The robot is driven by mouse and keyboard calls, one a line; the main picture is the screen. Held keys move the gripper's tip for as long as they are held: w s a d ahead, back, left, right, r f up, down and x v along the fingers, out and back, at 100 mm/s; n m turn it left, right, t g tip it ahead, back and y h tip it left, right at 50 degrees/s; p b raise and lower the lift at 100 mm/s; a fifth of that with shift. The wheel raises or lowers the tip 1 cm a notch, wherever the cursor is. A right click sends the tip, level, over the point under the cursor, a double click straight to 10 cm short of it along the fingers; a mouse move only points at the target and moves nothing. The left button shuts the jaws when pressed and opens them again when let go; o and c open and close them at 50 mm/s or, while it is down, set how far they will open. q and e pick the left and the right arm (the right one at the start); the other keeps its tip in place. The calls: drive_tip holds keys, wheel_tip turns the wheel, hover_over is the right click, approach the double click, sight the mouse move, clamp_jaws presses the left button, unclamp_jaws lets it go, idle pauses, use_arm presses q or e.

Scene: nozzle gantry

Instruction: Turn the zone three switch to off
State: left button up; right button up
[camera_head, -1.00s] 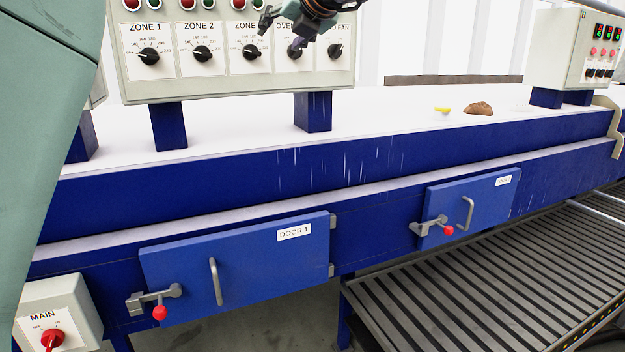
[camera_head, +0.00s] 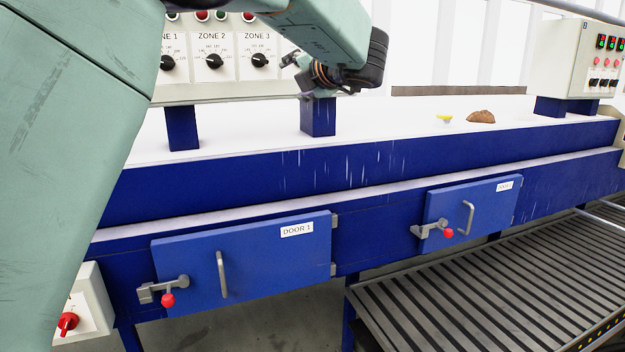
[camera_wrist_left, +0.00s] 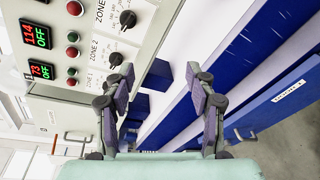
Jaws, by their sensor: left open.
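The zone three switch (camera_head: 260,60) is a black knob under a ZONE 3 label on the pale control panel (camera_head: 188,90), in the head view. Its exact setting is too small to read. My left gripper (camera_head: 291,61) is just right of this knob in the picture; whether they touch cannot be told there. The wrist view shows the left gripper (camera_wrist_left: 163,85) open, with nothing between its fingers. A black knob (camera_wrist_left: 128,18) at the top there has a ZONE label with its number unclear. The zone two knob (camera_wrist_left: 116,60) is near one finger. My right gripper is not in view.
The zone two knob (camera_head: 214,61) is close by on the left. My left arm covers the panel's right part. A blue post (camera_head: 318,117) stands below the gripper. Blue doors (camera_head: 240,265) and a roller conveyor (camera_head: 490,270) lie lower. The white top is mostly clear.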

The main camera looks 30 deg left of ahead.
use_arm(q)
wheel_tip(320, 180, down, 20)
drive_tip(key=d+m+t+h+b, duration=0.2)
drive_tip(key=m+b, duration=0.1)
drive_tip(key=m, duration=1)
drive_tip(key=shift+w+f+t+h, duration=0.15)
drive_tip(key=shift+w+t+h, duration=0.15)
drive_tip(key=shift+w, duration=0.15)
drive_tip(key=shift+w+a, duration=0.1)
